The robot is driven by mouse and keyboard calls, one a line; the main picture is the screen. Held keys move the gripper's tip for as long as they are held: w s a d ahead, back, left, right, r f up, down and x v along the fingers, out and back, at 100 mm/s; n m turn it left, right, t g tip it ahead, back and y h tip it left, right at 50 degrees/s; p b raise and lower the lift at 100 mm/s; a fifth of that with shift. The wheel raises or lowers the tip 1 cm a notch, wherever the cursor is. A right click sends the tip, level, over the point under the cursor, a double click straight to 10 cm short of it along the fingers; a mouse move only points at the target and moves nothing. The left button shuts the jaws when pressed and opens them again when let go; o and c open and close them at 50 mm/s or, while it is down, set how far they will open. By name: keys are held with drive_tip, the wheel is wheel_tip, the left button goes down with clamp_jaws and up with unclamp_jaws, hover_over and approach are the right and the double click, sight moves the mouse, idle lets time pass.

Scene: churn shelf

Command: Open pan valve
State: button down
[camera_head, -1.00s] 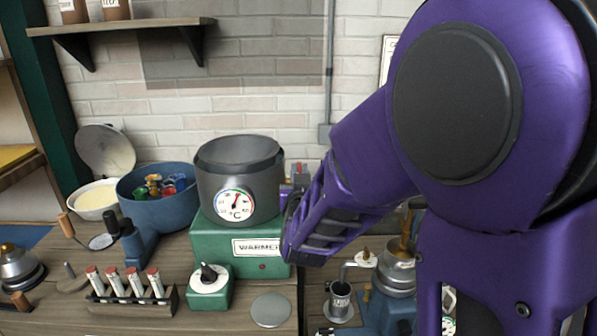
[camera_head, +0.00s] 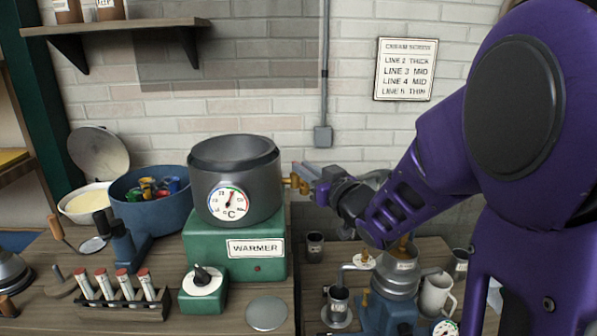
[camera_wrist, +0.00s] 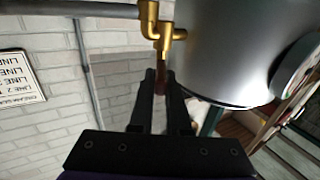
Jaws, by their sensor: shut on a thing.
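The grey metal pan (camera_head: 235,165) with a round °C dial (camera_head: 229,204) sits on the green warmer (camera_head: 215,243). Its brass valve (camera_head: 291,181) sticks out from the pan's right side. In the wrist view the brass fitting (camera_wrist: 150,22) is at the top centre beside the pan wall (camera_wrist: 225,45). My gripper (camera_head: 312,180) reaches in from the right at valve height. In the wrist view my gripper (camera_wrist: 161,76) is shut on the reddish-brown valve handle (camera_wrist: 160,82), which hangs below the brass. The fingers partly hide the handle.
A blue pot (camera_head: 152,208) is left of the warmer. Below my arm are a small metal vessel (camera_head: 396,278) and a mug (camera_head: 437,295). A sign (camera_head: 405,69) hangs behind.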

drive_tip(key=shift+w+d+r+n+g+y+p, duration=0.1)
drive_tip(key=shift+w+d+n+g+y+p, duration=0.4)
drive_tip(key=shift+n+g+y+p, duration=1.45)
drive_tip(key=shift+w+d+n+g+y+p, duration=0.25)
drive_tip(key=shift+w+n+g+y+p, duration=0.8)
drive_tip(key=shift+n+g, duration=1.65)
drive_tip(key=shift+w+d+r+n+g+y+p, duration=0.1)
drive_tip(key=shift+w+d+n+g+y+p, duration=0.3)
drive_tip(key=shift+n+g+y+p, duration=2)
drive_tip(key=shift+w+m+g+h+b, duration=0.1)
drive_tip(key=shift+m+g+h+b, duration=0.55)
drive_tip(key=shift+g, duration=0.4)
drive_tip(key=c, duration=0.9)
unclamp_jaws()
drive_tip(key=shift+a, duration=0.1)
drive_tip(key=shift+f, duration=0.1)
